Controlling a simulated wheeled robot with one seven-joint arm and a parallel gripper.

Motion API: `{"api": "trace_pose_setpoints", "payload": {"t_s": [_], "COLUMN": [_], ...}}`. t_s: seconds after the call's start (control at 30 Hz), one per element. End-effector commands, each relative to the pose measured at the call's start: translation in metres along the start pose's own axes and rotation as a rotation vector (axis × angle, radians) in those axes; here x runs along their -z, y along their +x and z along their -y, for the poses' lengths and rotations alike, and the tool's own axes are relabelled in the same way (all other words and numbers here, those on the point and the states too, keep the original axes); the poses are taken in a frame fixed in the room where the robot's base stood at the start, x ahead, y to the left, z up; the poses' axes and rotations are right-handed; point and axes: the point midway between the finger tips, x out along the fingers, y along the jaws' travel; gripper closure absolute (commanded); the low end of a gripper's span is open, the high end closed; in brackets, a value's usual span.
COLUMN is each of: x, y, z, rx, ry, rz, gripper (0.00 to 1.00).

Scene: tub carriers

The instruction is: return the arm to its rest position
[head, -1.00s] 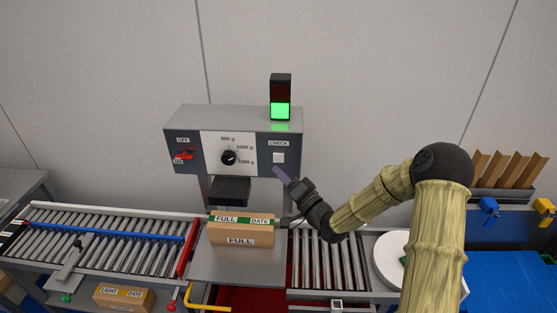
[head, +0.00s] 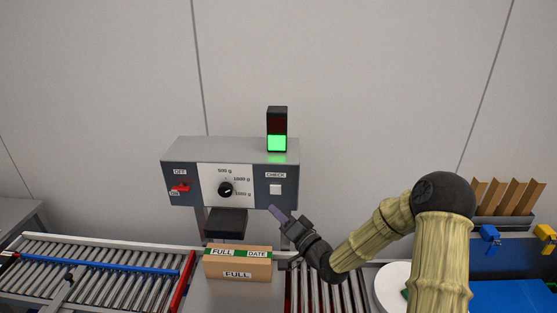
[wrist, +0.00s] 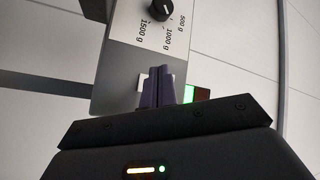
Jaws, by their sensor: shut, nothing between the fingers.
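My gripper (head: 273,210) is at the end of my bent arm, just below and in front of the lower right part of the grey control box (head: 225,203). Its purple-grey fingers are shut together and empty; they also show in the wrist view (wrist: 162,87). They are apart from the white CHECK button (head: 275,189), which sits above them in the head view. In the wrist view the fingers partly cover the button.
A green lamp (head: 277,143) glows on the box. A carton marked FULL (head: 238,263) stands below, left of my wrist. A roller conveyor (head: 95,268) with a blue bar lies left. A white round plate (head: 392,285) and blue surface (head: 510,296) lie right.

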Motion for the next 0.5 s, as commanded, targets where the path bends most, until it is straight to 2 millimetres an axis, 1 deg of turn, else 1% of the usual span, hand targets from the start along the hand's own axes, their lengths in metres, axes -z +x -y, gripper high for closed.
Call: {"api": "trace_pose_setpoints", "payload": {"t_s": [0.13,0.27,0.37,0.47,0.5], "x": [-0.013,-0.021,-0.022,-0.019,-0.018], "y": [-0.007,-0.029,-0.053,-0.083,-0.097], "z": [-0.015,-0.035,-0.048,-0.055,-0.056], "rx": [-0.154,-0.358,-0.514,-0.665,-0.724], "ry": [-0.123,-0.265,-0.361,-0.435,-0.458], "rz": [0.107,0.236,0.332,0.422,0.457], "gripper": [1.0,1.0,1.0,1.0,1.0]}}
